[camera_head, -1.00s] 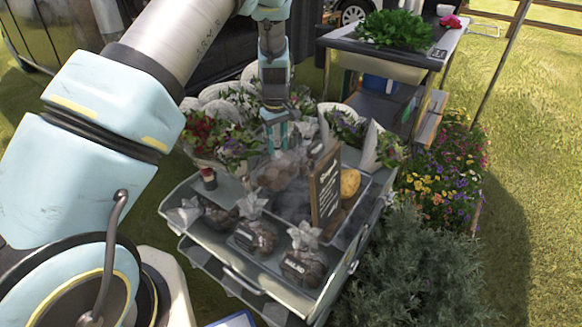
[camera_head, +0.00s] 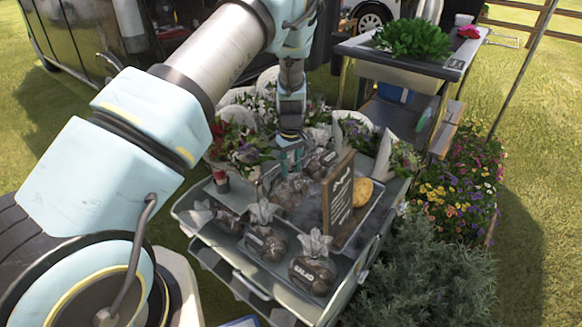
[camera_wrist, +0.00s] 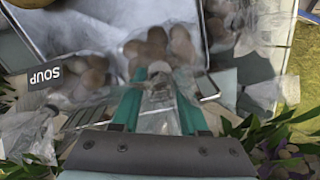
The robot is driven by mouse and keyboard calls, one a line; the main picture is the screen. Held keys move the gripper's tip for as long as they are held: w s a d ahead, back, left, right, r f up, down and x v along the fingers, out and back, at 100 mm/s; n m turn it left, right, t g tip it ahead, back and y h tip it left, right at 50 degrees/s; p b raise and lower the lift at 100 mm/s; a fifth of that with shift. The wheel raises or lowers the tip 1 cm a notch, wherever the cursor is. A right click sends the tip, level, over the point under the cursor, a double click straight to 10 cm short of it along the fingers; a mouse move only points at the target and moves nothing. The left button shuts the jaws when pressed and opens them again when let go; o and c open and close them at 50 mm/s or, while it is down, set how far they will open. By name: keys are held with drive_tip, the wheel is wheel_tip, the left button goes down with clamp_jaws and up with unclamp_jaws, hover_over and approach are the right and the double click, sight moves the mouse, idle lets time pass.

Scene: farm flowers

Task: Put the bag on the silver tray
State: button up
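A clear bag of brown produce (camera_head: 292,190) is at the back of the cart, beneath my gripper. In the wrist view the bag (camera_wrist: 160,48) rests over the silver tray (camera_wrist: 105,28), close to its rim. The silver tray (camera_head: 308,214) also shows in the head view, beside the wooden sign. My gripper (camera_head: 290,167) points down, and in the wrist view its teal fingers (camera_wrist: 160,88) are apart, with the bag's gathered clear plastic top between them. I cannot tell whether the fingers touch the plastic.
The sign (camera_head: 339,205) stands upright right of the bag, with a yellow potato (camera_head: 363,192) behind it. Another bag (camera_head: 319,162) lies behind, and several labelled bags (camera_head: 312,268) line the front. Wrapped flowers (camera_head: 235,145) crowd the back. A black "SOUP" label (camera_wrist: 45,74) is near.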

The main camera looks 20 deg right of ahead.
drive_tip(key=o, duration=0.4)
drive_tip(key=shift+r, duration=0.15)
wheel_tip(320, 180, up, 12)
drive_tip(key=s+a+r, duration=0.1)
drive_tip(key=a+r, duration=0.3)
drive_tip(key=a, duration=0.6)
drive_tip(key=a+r, duration=0.4)
drive_tip(key=a, duration=0.7)
drive_tip(key=s+a+r+m+t, duration=0.1)
drive_tip(key=s+a+r+m, duration=0.1)
drive_tip(key=s+a, duration=1)
drive_tip(key=a+r, duration=0.1)
drive_tip(key=a, duration=0.1)
drive_tip(key=shift+a+r+m+t+b, duration=0.3)
drive_tip(key=shift+a+r+b, duration=0.05)
drive_tip(key=shift+r, duration=0.05)
